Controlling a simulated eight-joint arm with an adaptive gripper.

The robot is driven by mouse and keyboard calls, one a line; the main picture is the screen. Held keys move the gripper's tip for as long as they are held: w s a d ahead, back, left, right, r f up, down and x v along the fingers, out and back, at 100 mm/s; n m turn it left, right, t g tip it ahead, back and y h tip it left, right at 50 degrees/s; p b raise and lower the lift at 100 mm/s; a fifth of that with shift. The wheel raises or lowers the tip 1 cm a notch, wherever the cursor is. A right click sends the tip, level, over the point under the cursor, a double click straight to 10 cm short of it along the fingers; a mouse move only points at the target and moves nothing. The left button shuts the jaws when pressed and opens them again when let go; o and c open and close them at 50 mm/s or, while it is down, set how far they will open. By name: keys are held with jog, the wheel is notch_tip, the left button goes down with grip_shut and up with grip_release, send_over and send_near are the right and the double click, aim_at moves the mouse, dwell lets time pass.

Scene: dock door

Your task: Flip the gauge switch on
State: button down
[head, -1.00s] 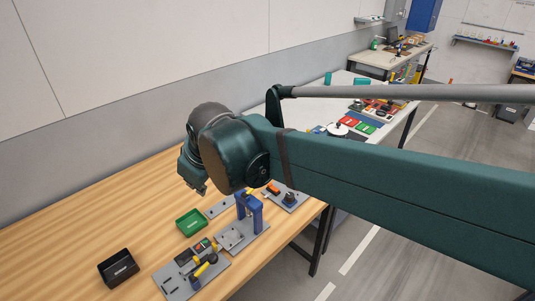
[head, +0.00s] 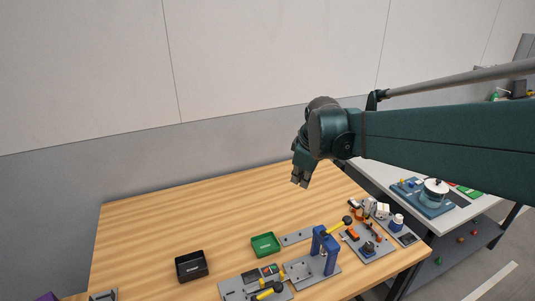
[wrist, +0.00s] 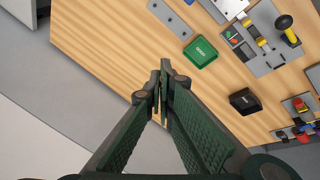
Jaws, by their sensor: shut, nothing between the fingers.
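No gauge switch can be clearly made out at this size. Small fixtures stand along the front of the wooden bench. A grey plate (head: 236,287) carries red and green buttons and a yellow-handled lever (head: 270,290); the plate also shows at the upper right of the wrist view (wrist: 263,66). A blue arch-shaped fixture (head: 330,247) stands on another plate to its right. Further right, a plate carries an orange part (head: 352,234) and a dark knob (head: 368,247). My gripper (head: 299,184) is above the bench, apart from all fixtures. In the wrist view its fingers (wrist: 159,76) are shut and empty.
A green tray (head: 265,244) and a black tray (head: 191,266) sit on the bench (head: 150,225). The bench's left and back areas are clear, with a wall behind. A second table (head: 455,213) with a pot-like item stands at the right.

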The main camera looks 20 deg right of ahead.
jog(key=w+d+f+n+g+p, duration=0.1)
jog(key=w+d, duration=0.2)
jog(key=d, duration=0.2)
jog(key=w+d+f+n, duration=0.1)
jog(key=w+d+n, duration=0.15)
jog(key=d, duration=0.25)
jog(key=n+g+y+p, duration=0.1)
jog(key=n+g+p, duration=0.15)
jog(key=n, duration=0.35)
send_over(352, 199)
jog(key=s+a, duration=0.1)
jog(key=s, duration=0.1)
notch_tip(352, 199, down, 13)
jog(key=shift+s+d+f+n+t, duration=0.15)
jog(key=shift+d+f+n+t, duration=0.2)
jog(key=shift+d, duration=0.25)
jog(key=f, duration=0.4)
jog(key=w+f, duration=0.1)
jog(key=f, duration=0.4)
jog(key=w+f, duration=0.1)
jog(key=f, duration=0.3)
jog(key=shift+f, duration=0.35)
